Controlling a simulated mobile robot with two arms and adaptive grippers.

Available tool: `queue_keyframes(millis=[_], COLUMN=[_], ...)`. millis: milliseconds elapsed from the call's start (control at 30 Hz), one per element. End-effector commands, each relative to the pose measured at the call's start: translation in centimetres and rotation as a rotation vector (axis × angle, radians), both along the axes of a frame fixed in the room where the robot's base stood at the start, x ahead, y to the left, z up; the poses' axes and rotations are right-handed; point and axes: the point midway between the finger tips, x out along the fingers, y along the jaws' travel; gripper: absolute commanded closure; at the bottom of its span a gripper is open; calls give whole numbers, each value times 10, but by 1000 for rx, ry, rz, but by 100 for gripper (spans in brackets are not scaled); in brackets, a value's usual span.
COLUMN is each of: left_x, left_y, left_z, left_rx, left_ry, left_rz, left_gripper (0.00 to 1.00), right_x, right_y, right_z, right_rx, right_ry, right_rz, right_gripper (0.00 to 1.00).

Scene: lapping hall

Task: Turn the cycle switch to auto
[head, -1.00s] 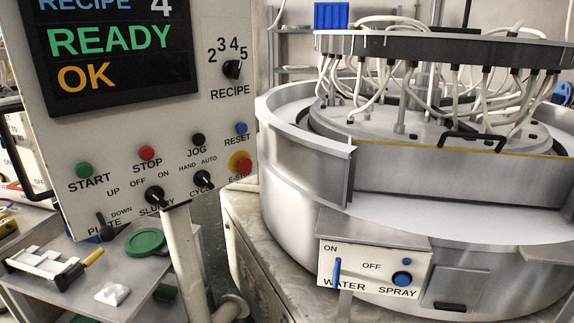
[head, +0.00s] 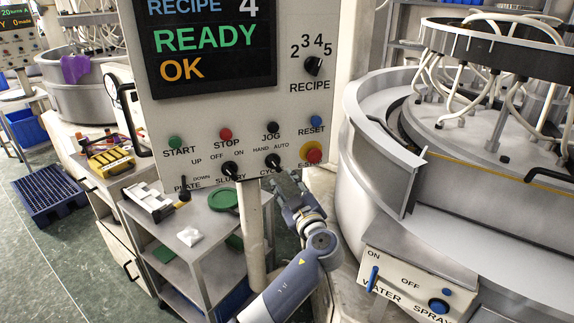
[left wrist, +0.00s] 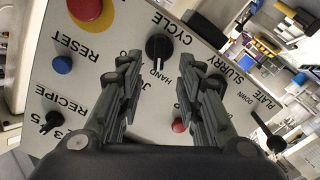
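The cycle switch (head: 273,160) is a black knob on the white control panel (head: 215,115), under the HAND and AUTO labels. In the left wrist view the panel appears upside down, and the cycle switch (left wrist: 158,48) has its white mark toward HAND. The AUTO label is hidden there behind a finger. My left gripper (head: 284,182) is just in front of and below the switch. In the left wrist view its fingers (left wrist: 160,75) are spread, with the switch ahead in the gap and nothing held. I cannot tell whether they touch it. My right gripper is not in view.
The red emergency stop (head: 314,155) sits close right of the cycle switch, and the slurry switch (head: 229,169) close left. A grey cart (head: 190,255) stands below the panel. The lapping machine (head: 400,180) fills the right side.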

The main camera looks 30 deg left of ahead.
Motion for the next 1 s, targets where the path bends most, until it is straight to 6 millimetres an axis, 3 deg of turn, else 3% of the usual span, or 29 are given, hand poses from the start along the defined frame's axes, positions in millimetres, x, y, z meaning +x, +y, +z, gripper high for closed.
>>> queue_keyframes(millis=[33, 267, 500, 967, 1000], left_x=[6, 32, 50, 55, 55], left_y=[9, 39, 60, 66, 67], left_z=[7, 5, 2, 0, 0], left_rx=[4, 4, 2, 0, 0], left_ry=[0, 3, 3, 2, 2], left_rz=[3, 1, -1, -2, -2], left_gripper=[67, 67, 67, 67, 73], right_x=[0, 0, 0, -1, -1], right_y=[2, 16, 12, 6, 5], right_z=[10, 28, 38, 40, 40], right_rx=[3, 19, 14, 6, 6], right_ry=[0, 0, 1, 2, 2], right_rz=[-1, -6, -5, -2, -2], right_gripper=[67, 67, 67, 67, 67])
